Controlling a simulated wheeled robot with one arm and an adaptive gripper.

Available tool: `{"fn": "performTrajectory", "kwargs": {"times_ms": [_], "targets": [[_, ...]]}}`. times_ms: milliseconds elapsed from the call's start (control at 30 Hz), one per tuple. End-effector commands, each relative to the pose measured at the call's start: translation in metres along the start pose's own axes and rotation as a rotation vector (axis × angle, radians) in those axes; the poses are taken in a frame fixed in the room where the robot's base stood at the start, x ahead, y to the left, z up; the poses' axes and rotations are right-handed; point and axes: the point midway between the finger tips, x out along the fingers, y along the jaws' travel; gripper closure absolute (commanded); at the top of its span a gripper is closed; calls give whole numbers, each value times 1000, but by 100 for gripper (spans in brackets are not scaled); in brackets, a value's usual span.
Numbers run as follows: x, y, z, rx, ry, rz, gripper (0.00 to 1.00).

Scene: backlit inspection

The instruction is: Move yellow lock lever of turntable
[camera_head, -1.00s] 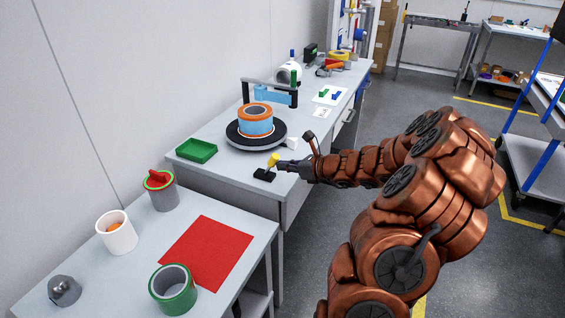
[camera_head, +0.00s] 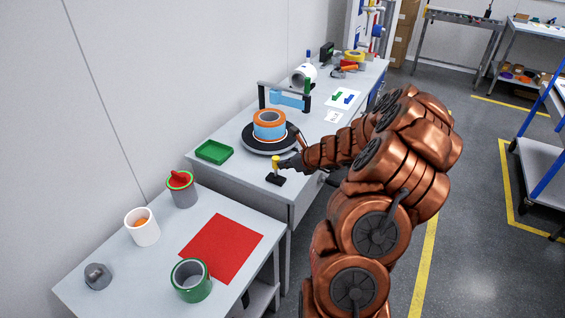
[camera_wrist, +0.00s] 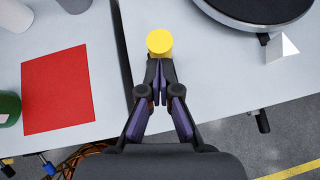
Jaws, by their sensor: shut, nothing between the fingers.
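The yellow lock lever (camera_head: 276,163) stands about upright on a small black base (camera_head: 275,179) near the front edge of the bench, in front of the turntable. In the wrist view its round yellow top (camera_wrist: 160,42) is just beyond the fingertips. My gripper (camera_head: 283,164) is at the lever's right side in the head view. In the wrist view my gripper (camera_wrist: 158,70) is shut and empty, its tips at the lever's near side; I cannot tell whether they touch. The dark turntable (camera_head: 247,145) carries an orange and blue round part (camera_head: 269,122).
A green tray (camera_head: 214,150) lies left of the turntable. A white pyramid-like piece (camera_wrist: 284,47) lies beside the turntable. The lower front table holds a red sheet (camera_head: 222,246), a green ring-shaped container (camera_head: 190,281), a white cup (camera_head: 142,227) and a grey, red-topped can (camera_head: 181,188).

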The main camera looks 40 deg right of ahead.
Motion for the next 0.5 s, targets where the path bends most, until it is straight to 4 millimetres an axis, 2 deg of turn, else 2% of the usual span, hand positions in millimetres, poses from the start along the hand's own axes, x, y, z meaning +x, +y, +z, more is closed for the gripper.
{"fn": "performTrajectory", "kwargs": {"times_ms": [167,500], "targets": [[1,-2,11,6,-2,-4,100],[20,3,28,5,0,-6,100]]}}
